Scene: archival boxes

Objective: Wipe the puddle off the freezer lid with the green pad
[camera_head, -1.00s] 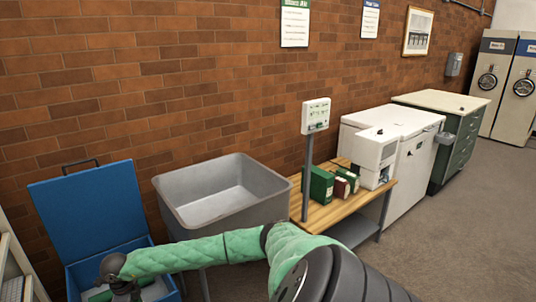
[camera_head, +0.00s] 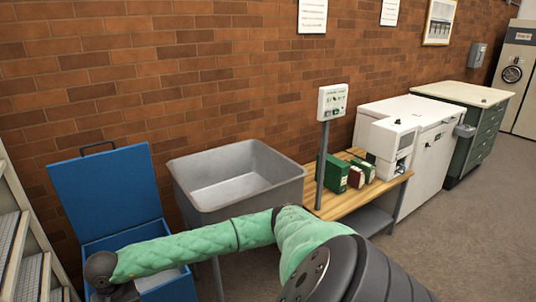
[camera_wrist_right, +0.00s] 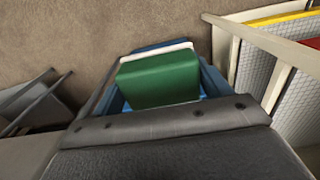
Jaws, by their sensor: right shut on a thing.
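The white freezer (camera_head: 437,142) stands against the brick wall at the right in the head view. Its lid (camera_head: 400,108) is shut; I cannot make out a puddle on it. My right arm, in a green quilted sleeve, reaches across to the lower left, to the open blue chest. Its fingers are below the head view's edge. In the right wrist view my right gripper (camera_wrist_right: 165,122) is shut on the green pad (camera_wrist_right: 160,80), a green block with the blue chest behind it. The fingertips are mostly hidden. My left gripper is in neither view.
The blue chest (camera_head: 105,190) has its lid raised. A grey sink (camera_head: 235,190) and a wooden bench (camera_head: 345,200) with green and red boxes stand between it and the freezer. A post with a panel (camera_head: 332,102) rises by the bench. Shelving (camera_head: 30,240) is close at left.

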